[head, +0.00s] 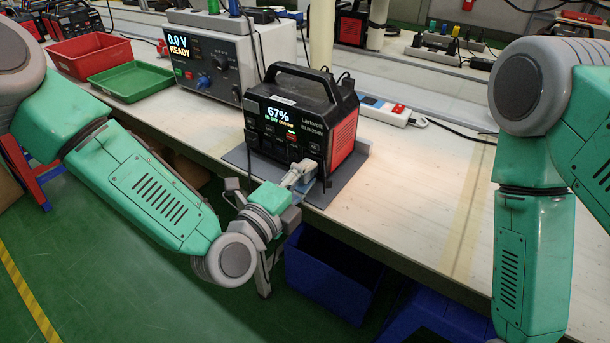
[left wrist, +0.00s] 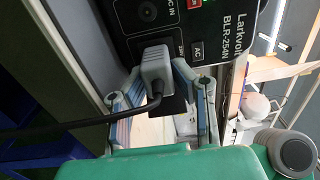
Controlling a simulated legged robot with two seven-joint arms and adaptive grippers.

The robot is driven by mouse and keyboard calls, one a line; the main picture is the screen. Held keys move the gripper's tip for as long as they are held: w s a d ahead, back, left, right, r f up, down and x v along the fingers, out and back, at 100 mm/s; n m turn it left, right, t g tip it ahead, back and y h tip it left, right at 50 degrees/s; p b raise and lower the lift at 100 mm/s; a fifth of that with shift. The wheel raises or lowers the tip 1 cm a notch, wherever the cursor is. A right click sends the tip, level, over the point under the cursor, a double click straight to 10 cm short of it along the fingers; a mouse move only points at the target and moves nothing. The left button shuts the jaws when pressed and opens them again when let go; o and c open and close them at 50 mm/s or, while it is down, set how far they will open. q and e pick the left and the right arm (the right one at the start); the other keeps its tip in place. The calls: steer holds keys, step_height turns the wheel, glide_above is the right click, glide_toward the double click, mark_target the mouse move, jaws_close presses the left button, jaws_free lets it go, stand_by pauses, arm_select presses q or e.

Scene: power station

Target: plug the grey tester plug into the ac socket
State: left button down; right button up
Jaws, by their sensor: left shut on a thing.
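The black power station (head: 285,122) stands on a grey mat (head: 238,158) at the table's front edge; its screen reads 67%. My left gripper (head: 303,176) is at the lower right of its front panel. In the left wrist view, the gripper (left wrist: 158,76) is shut around the grey plug (left wrist: 156,62), with a finger on each side. A black cable (left wrist: 110,117) runs from the plug to the left. The plug is up against the panel beside the AC button (left wrist: 197,50). The plug hides any socket behind it, and I cannot tell how deep it sits. My right gripper is out of view.
A bench instrument (head: 222,60) reading 0.0 V stands behind left. A red tray (head: 90,55) and a green tray (head: 132,80) lie at the left. A white power strip (head: 385,110) lies behind right. The table (head: 420,190) is clear on the right. Blue bins (head: 330,275) stand below.

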arm_select(q)
steer(key=shift+w+d, duration=0.1)
steer(key=shift+w, duration=0.05)
stand_by(0.5)
steer(key=c, duration=1.3)
jaws_free()
steer(key=shift+s+f, duration=0.1)
steer(key=shift+s, duration=0.15)
steer(key=v, duration=1.1)
steer(key=shift+s+a, duration=0.1)
steer(key=shift+a, duration=0.25)
